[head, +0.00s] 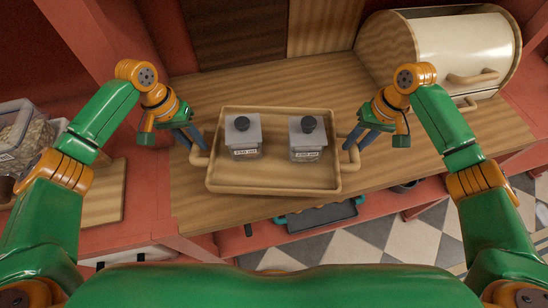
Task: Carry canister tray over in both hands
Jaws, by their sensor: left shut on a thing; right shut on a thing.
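The wooden canister tray (274,188) is in the middle of the head view, over the wooden counter. It has a raised rim and a handle at each side. Two glass canisters with grey lids and dark knobs stand upright in it, a left canister (243,135) and a right canister (308,138). My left gripper (196,146) is shut on the tray's left handle. My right gripper (354,145) is shut on the tray's right handle. I cannot tell whether the tray touches the counter.
A bread box (465,45) with a cream lid stands at the back right of the counter (215,92). A clear container (22,138) is at the far left beside a wooden board (105,195). A dark tray with teal handles (322,216) lies below the counter's front edge.

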